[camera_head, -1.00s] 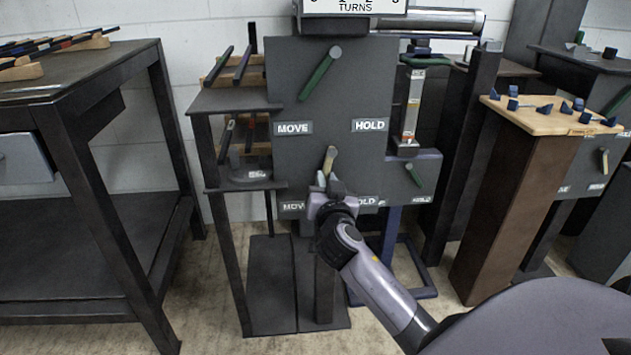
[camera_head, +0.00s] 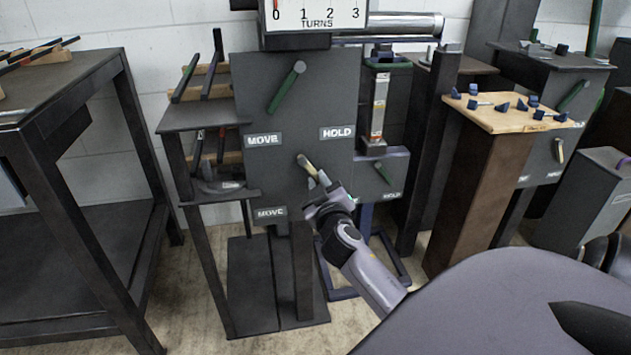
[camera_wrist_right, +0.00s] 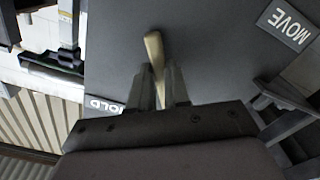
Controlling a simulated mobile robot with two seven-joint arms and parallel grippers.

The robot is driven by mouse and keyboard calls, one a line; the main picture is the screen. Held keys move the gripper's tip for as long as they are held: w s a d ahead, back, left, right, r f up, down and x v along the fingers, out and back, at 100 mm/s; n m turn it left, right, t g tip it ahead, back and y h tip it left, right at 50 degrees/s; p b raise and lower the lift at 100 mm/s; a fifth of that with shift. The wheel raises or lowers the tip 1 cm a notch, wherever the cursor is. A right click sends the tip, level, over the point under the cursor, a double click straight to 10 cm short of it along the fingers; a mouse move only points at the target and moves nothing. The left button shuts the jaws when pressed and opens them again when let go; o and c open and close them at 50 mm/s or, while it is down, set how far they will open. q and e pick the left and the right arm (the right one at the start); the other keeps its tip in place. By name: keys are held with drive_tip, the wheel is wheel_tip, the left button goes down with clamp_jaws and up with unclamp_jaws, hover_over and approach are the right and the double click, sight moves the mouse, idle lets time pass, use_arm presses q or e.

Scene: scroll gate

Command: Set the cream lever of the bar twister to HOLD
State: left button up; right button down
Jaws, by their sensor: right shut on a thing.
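The bar twister's grey panel (camera_head: 240,175) stands upright mid-view. The cream lever (camera_head: 306,163) slants from its upper-left end down to the right, into my right gripper (camera_head: 321,186). The gripper is shut on its lower part; the lever also shows between the fingers in the wrist view (camera_wrist_right: 153,48). A lower MOVE label (camera_head: 271,212) is at the lever's lower left. The lower HOLD label is hidden behind my gripper in the head view; part of it shows in the wrist view (camera_wrist_right: 104,105). My left gripper is not in view.
A green lever (camera_head: 286,87) sits above, between another MOVE label (camera_head: 264,140) and HOLD label (camera_head: 337,133). A TURNS dial (camera_head: 318,14) tops the machine. A dark table (camera_head: 60,85) is left; a brown pedestal with a wooden board (camera_head: 500,122) is right.

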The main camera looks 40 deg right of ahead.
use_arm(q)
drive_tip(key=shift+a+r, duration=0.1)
use_arm(e)
drive_tip(key=shift+d+r, duration=0.15)
drive_tip(key=shift+r, duration=0.05)
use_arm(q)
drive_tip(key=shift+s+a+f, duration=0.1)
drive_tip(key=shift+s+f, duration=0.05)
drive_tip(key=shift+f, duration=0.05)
use_arm(e)
drive_tip(key=shift+n, duration=0.4)
drive_tip(key=c, duration=1.1)
unclamp_jaws()
drive_tip(key=shift+s, duration=0.15)
use_arm(q)
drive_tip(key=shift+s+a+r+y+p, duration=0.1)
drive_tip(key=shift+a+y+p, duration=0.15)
drive_tip(key=shift+p, duration=0.2)
use_arm(e)
drive_tip(key=shift+v, duration=3.5)
